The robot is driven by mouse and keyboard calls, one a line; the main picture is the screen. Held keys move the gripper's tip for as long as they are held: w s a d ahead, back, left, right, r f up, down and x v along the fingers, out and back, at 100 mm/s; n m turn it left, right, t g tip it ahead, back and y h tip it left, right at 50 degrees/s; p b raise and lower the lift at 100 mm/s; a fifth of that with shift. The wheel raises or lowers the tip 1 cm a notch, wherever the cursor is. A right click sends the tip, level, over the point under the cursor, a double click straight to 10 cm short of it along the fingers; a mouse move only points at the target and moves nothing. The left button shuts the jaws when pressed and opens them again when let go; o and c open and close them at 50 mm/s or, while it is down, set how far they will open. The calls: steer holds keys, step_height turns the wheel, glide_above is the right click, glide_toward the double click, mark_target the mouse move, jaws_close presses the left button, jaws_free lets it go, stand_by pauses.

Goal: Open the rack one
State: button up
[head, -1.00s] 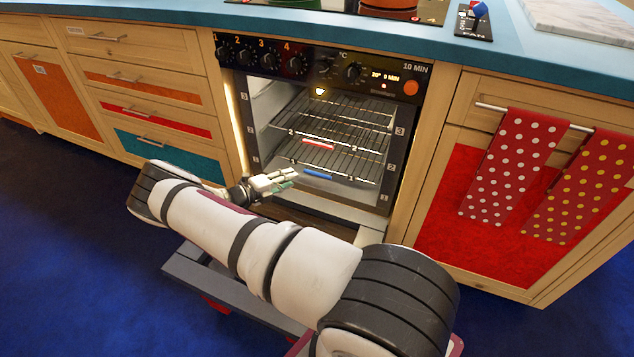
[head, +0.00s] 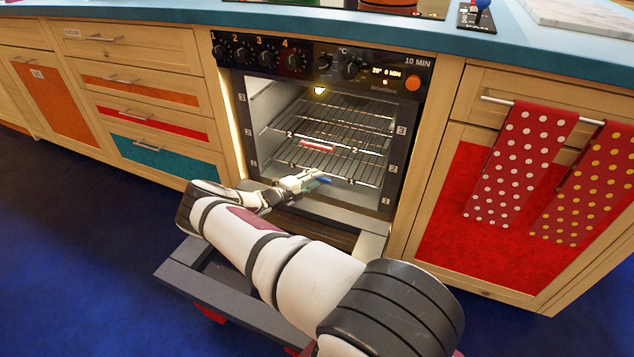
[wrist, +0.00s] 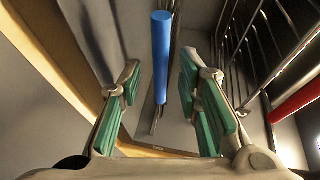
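The oven (head: 318,130) has its door down, and racks show inside at numbered levels. The lower rack has a blue handle (head: 325,181), partly hidden by my gripper in the head view. In the wrist view the blue handle (wrist: 161,58) stands out ahead, in line with the gap between the fingers. A rack above it (head: 330,155) carries a red handle (head: 316,145). My gripper (wrist: 160,105) is open, with green pads apart and nothing between them. It is at the oven mouth, low, just short of the blue handle.
The lowered oven door (head: 215,300) lies below my arm. Wooden drawers stand left. A cupboard at the right has a rail with two dotted towels (head: 518,165). A red handle (wrist: 293,104) and rack wires are close on the right in the wrist view.

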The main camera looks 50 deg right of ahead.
steer(key=shift+s+d+f, duration=0.1)
steer(key=shift+d+f, duration=0.05)
steer(key=shift+d, duration=0.9)
jaws_close()
